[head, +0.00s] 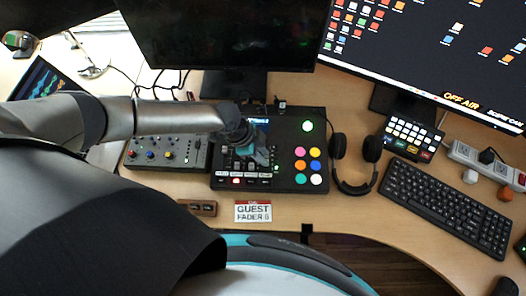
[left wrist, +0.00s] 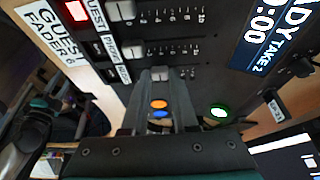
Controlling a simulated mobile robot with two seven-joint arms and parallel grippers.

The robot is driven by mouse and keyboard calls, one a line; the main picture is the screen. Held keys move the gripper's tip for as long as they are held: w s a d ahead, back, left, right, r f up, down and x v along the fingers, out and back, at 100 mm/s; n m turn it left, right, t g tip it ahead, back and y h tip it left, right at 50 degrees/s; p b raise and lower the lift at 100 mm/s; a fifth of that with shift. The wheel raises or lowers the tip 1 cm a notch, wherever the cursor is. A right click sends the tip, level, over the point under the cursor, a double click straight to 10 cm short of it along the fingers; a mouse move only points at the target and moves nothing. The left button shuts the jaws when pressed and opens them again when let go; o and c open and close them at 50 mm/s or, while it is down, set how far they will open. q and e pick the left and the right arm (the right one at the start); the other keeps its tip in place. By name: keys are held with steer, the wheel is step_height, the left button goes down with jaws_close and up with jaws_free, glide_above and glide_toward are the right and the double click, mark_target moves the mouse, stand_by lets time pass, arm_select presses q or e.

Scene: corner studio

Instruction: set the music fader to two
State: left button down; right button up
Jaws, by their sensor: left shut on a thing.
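The console (head: 236,178) stands on the desk, its faders in the lower left part. In the left wrist view the guest fader cap (left wrist: 121,10) and the phone fader cap (left wrist: 125,52) sit near the low, label end of their slots. The music fader cap (left wrist: 160,73) beside them is farther from its label, which is hard to read. My left gripper (head: 262,155) reaches over the faders; in the left wrist view its fingertips (left wrist: 160,82) are shut on the music fader cap. The fingers partly hide its scale, so I cannot read its setting. My right gripper is not in view.
A card (head: 253,211) reading "GUEST FADER 6" lies in front of the console. A grey mixer (head: 155,151) is at its left, headphones (head: 355,165) at its right. Coloured round buttons (head: 315,153) are on the console's right side. Monitors stand behind.

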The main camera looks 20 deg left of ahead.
arm_select(q)
steer(key=shift+s+d, duration=0.1)
steer(key=shift+s, duration=0.4)
steer(key=c, duration=0.7)
jaws_free()
